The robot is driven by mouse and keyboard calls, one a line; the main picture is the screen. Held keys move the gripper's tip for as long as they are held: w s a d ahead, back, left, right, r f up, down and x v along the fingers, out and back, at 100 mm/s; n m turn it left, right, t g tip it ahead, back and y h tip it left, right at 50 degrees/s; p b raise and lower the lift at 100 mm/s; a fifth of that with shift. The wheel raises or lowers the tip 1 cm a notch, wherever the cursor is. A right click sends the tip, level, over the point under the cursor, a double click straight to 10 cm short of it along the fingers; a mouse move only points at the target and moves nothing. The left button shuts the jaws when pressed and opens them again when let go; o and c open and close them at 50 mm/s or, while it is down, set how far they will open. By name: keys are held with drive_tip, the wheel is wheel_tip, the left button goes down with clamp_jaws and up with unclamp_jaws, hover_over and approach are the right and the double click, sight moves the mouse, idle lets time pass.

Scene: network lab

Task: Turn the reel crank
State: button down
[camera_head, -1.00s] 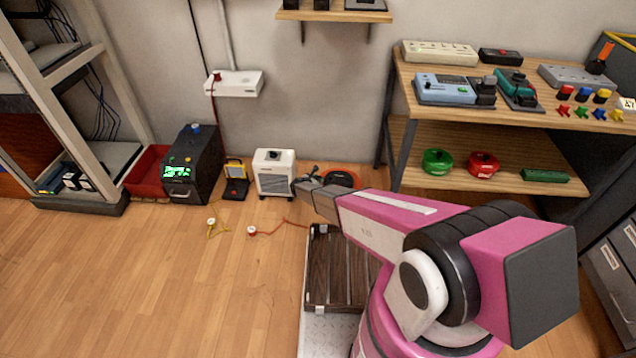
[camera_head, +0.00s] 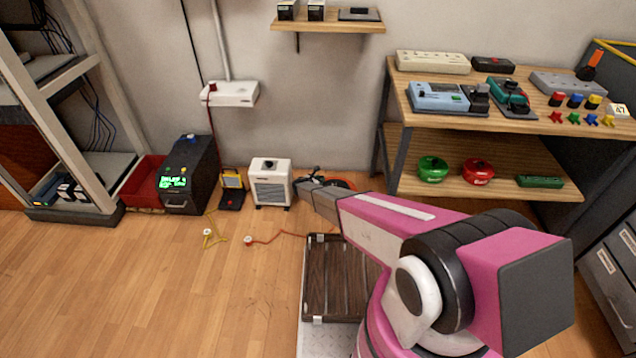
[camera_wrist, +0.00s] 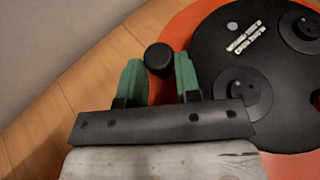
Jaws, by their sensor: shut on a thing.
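The reel is an orange disc (camera_wrist: 178,32) with a round black plate (camera_wrist: 222,60) on its face, filling the upper right of the wrist view. In the head view the reel (camera_head: 343,184) shows only as a sliver of orange low by the wall, mostly hidden behind my arm. The black crank knob (camera_wrist: 158,54) stands between the green fingers of my gripper (camera_wrist: 158,68). My gripper is shut on this knob. In the head view my gripper (camera_head: 311,177) is at the reel, its fingertips small and dark.
A white heater-like box (camera_head: 270,183) stands close left of my gripper. A yellow-and-black device (camera_head: 232,189) and a black unit with a green display (camera_head: 188,176) stand further left. Cables with plugs (camera_head: 248,240) lie on the floor. A wooden shelf unit (camera_head: 480,125) stands right. Left foreground floor is clear.

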drive_tip(key=shift+w+a+y, duration=0.3)
drive_tip(key=shift+w+a, duration=0.5)
drive_tip(key=shift+a, duration=0.05)
drive_tip(key=c, duration=1)
unclamp_jaws()
drive_tip(key=shift+c, duration=0.4)
drive_tip(key=shift+s+d, duration=0.2)
drive_tip(key=shift+s, duration=0.1)
drive_tip(key=shift+s+a+r, duration=0.1)
drive_tip(key=shift+s+r, duration=0.05)
drive_tip(key=shift+v, duration=3.75)
drive_tip(key=shift+s, duration=0.15)
drive_tip(key=shift+c, duration=0.2)
